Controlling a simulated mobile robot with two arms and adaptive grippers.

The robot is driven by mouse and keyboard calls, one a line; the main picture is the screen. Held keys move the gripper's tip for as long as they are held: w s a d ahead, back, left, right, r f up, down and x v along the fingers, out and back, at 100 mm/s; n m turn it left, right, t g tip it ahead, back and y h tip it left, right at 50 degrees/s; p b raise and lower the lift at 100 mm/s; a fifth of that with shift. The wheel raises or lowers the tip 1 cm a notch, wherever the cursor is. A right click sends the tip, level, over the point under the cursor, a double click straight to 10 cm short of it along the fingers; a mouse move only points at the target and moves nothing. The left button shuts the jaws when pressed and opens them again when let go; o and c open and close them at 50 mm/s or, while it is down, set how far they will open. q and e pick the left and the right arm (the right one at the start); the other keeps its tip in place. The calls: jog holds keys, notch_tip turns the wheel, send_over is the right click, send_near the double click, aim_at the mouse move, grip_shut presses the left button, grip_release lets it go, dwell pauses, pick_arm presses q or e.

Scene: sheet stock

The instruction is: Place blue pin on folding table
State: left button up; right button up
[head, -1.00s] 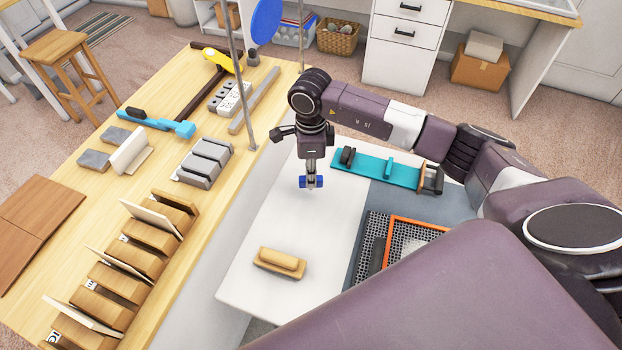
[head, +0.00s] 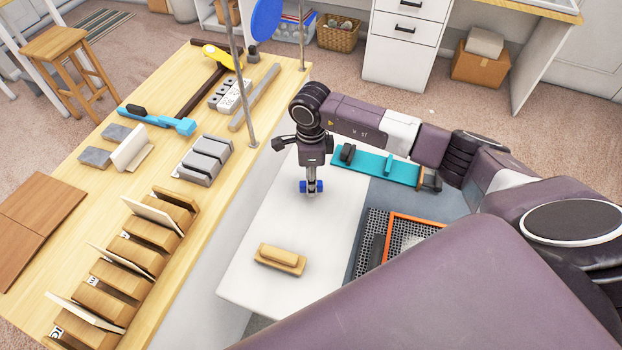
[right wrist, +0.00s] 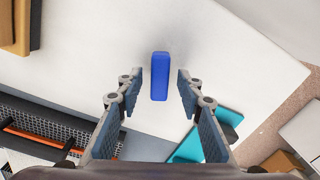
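The blue pin (right wrist: 159,76) shows in the right wrist view as a short rounded bar over the white folding table top (right wrist: 215,62). My right gripper (right wrist: 159,88) is open, with one finger on each side of the pin and a visible gap on both sides. In the head view the blue pin (head: 303,186) appears to lie on the folding table (head: 262,225), its middle hidden by the downward-pointing right gripper (head: 312,190). Any contact underneath is hard to see. My left gripper is not in view.
A tan block (head: 280,259) lies nearer on the white top. A teal holder (head: 375,167) and an orange-edged mesh tray (head: 391,240) are to the right. A wooden bench (head: 205,212) with blocks and tools stands left, with a metal post (head: 240,85) near its edge.

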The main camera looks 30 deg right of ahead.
jog(key=shift+r+p, duration=0.25)
jog(key=shift+p, duration=0.05)
notch_tip(320, 180, up, 12)
jog(key=b, duration=0.4)
jog(key=shift+f, duration=0.15)
